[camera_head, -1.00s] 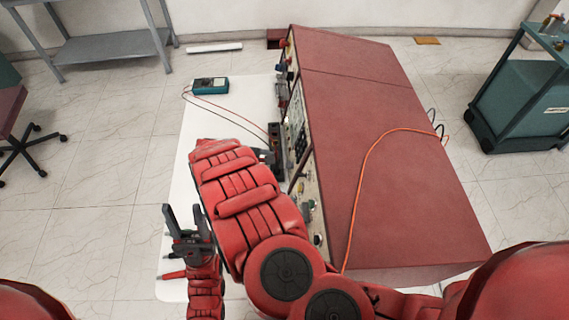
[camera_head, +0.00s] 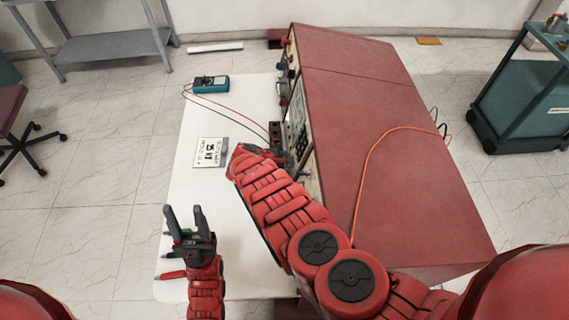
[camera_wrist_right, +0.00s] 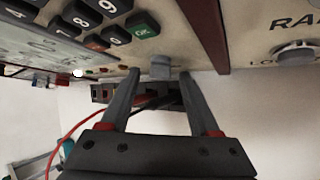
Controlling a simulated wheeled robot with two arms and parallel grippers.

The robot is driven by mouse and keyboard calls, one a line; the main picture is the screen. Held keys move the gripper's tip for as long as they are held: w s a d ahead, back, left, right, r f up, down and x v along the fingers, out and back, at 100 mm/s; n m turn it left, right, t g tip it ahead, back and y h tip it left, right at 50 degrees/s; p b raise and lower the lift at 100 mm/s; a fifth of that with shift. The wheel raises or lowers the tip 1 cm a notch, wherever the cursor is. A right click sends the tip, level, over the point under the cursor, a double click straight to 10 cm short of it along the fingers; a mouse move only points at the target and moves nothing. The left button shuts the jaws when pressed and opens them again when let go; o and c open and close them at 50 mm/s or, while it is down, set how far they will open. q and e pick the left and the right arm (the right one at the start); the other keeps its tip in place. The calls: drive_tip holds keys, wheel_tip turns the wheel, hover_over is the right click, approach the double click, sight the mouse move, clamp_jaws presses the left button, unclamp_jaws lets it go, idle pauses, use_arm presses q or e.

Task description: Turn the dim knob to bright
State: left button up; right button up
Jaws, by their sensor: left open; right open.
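A small grey knob (camera_wrist_right: 160,68) sits on the cream panel, and its label cannot be read. My right gripper (camera_wrist_right: 157,82) is open in the right wrist view, with one finger on each side of this knob; whether they touch it I cannot tell. In the head view the right gripper (camera_head: 280,156) is by the panel side of the red console (camera_head: 380,130), partly hidden by my arm. My left gripper (camera_head: 183,211) is open and empty over the near left part of the white table (camera_head: 215,225).
In the right wrist view a larger knob (camera_wrist_right: 297,51) under partly cut-off lettering is at the right, and keypad buttons (camera_wrist_right: 100,20) are at the left. A labelled card (camera_head: 210,152) and a multimeter (camera_head: 210,85) with leads are on the table. An orange cable (camera_head: 364,175) crosses the console.

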clamp_jaws()
drive_tip(key=shift+a+t+p, duration=0.1)
drive_tip(key=shift+t+p, duration=0.2)
drive_tip(key=shift+p, duration=0.1)
idle(0.5)
drive_tip(key=shift+s+f+m+t, duration=0.1)
drive_tip(key=shift+m+t, duration=0.2)
drive_tip(key=shift+m, duration=0.1)
drive_tip(key=shift+s+f+m+t+h+b, duration=0.15)
drive_tip(key=shift+f+m+t+h+b, duration=0.2)
drive_tip(key=shift+t+b, duration=0.45)
drive_tip(key=m+t+b, duration=0.1)
drive_tip(key=b, duration=0.3)
drive_tip(key=m+h+b, duration=0.1)
drive_tip(key=b, duration=0.4)
drive_tip(key=shift+f+t, duration=0.25)
drive_tip(key=shift+t, duration=0.15)
drive_tip(key=shift+s+r+h+b, duration=0.1)
drive_tip(key=shift+r+h+b, duration=0.15)
drive_tip(key=shift+b, duration=0.45)
